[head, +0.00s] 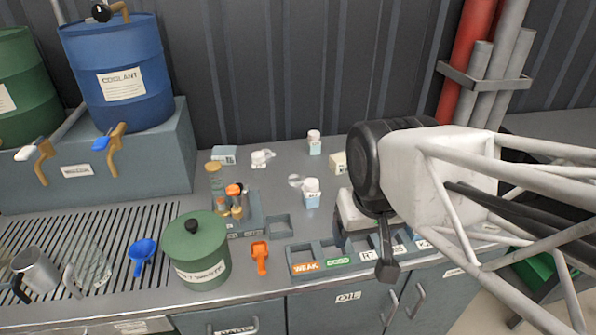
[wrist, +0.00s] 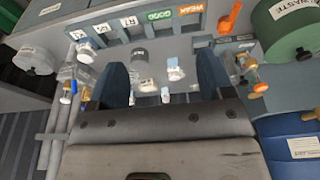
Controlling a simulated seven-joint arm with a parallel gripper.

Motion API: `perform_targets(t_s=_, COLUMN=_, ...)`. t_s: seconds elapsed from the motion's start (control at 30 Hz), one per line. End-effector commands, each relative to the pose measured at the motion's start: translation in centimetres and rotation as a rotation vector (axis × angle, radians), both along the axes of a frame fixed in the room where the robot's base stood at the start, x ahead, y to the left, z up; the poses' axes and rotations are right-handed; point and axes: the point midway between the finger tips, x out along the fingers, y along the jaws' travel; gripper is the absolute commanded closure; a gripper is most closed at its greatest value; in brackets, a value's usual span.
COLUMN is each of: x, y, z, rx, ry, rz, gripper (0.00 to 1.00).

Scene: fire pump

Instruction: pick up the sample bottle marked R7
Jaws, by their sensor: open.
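Several small white-capped sample bottles stand or lie on the bench. One stands upright with a pale blue label (head: 311,193), and another stands farther back (head: 314,143). A third white bottle (head: 262,158) appears to lie on its side. No R7 mark is readable on any bottle, so I cannot tell which is R7. Nothing is held.
The grey rack (head: 317,253) has slots labelled WEAK, GOOD, R7 and others along the bench front. A corrugated wall closes the back.

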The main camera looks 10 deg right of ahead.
Motion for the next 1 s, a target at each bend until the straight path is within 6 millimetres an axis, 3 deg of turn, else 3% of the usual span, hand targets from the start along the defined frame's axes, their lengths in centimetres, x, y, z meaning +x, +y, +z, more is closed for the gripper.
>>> perform_targets(t_s=0.67, x=0.6, y=0.5, z=-0.5, rx=0.051, ry=0.02, rz=-0.045, gripper=0.22)
perform_targets(t_s=1.0, x=4.6, y=2.9, z=-3.0, rx=0.35, ry=0.132, rz=-0.328, gripper=0.22)
